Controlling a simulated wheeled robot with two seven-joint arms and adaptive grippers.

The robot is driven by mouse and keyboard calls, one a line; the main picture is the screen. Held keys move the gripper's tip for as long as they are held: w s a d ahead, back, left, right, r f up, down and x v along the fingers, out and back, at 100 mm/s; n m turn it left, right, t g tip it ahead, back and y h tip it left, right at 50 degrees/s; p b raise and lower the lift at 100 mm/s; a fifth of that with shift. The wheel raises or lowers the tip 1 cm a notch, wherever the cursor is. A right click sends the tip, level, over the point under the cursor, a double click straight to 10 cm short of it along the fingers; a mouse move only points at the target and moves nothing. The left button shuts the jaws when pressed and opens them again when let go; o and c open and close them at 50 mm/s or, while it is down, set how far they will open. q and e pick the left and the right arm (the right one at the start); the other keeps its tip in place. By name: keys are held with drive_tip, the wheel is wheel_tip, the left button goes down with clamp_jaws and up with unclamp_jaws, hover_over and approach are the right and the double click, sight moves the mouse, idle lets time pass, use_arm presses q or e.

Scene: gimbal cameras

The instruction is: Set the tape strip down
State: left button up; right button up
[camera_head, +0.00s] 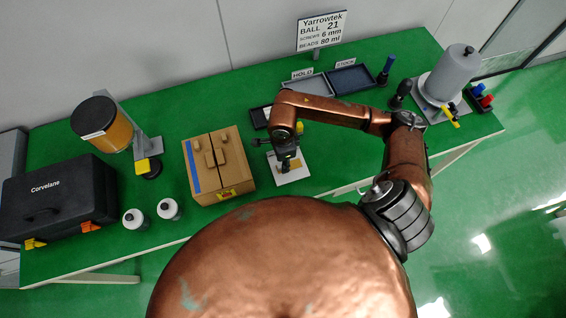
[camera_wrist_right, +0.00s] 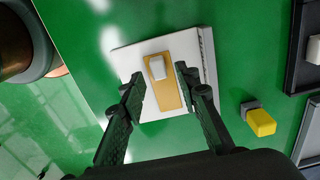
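A tan strip (camera_wrist_right: 166,92) with a pale raised block (camera_wrist_right: 157,67) on it lies over a white square pad (camera_wrist_right: 128,62) in the right wrist view; I take it for the tape strip. In the head view the white pad (camera_head: 298,178) is partly hidden under my right gripper (camera_head: 287,163). In the wrist view my right gripper (camera_wrist_right: 160,80) is open, its fingers apart on either side of the strip. Nothing is clearly clamped between them. My left gripper is out of view.
A cardboard box (camera_head: 232,178) with a blue stripe stands left of the pad. Trays (camera_head: 350,80) labelled HOLD and STOCK lie behind. A yellow-ended block (camera_wrist_right: 260,122) is beside the pad. White-bodied bottles (camera_head: 168,209), a black case (camera_head: 55,200) and a grey cylinder (camera_head: 452,72) stand farther off.

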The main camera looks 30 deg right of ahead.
wheel_tip(320, 180, up, 11)
idle(0.3)
idle(1.4)
